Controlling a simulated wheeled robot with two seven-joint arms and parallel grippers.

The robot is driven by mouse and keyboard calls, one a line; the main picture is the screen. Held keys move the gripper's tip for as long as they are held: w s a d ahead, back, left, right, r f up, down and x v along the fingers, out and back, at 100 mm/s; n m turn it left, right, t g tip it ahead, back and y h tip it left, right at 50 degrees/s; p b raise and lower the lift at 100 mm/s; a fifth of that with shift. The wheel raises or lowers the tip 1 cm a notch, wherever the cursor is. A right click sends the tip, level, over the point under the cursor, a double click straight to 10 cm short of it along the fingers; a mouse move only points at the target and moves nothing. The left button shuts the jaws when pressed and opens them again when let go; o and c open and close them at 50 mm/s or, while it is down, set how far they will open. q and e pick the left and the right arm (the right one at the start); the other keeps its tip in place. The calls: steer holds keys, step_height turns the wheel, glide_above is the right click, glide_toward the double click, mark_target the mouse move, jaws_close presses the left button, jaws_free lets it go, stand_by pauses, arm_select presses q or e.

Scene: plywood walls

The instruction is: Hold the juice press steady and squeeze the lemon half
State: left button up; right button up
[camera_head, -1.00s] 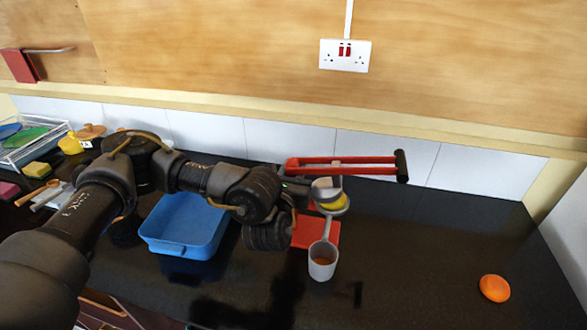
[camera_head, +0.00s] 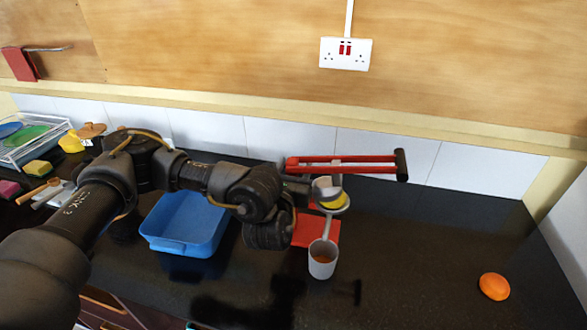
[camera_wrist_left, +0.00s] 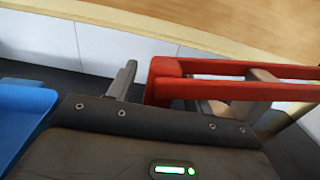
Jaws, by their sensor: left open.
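The juice press has a red base (camera_head: 325,232) and a red double-bar lever (camera_head: 345,160) with a dark handle (camera_head: 402,165), raised and pointing right. The yellow lemon half (camera_head: 333,202) sits in the press's grey holder, partly covered by the grey pusher above it. A grey cup (camera_head: 322,262) with orange-brown contents stands in front. My left gripper (camera_head: 303,190) is open at the left side of the press. In the left wrist view a grey finger (camera_wrist_left: 122,82) stands left of the red post (camera_wrist_left: 163,82); contact is unclear. My right gripper is out of view.
A blue tray (camera_head: 147,228) stands left of the press, below my left arm. An orange fruit (camera_head: 494,287) lies at the right on the dark worktop (camera_head: 430,240). A dish rack (camera_head: 55,140) and small items are at the far left. The worktop right of the press is mostly clear.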

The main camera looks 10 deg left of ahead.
arm_select(q)
steer(key=s, duration=0.7)
steer(key=shift+s, duration=0.25)
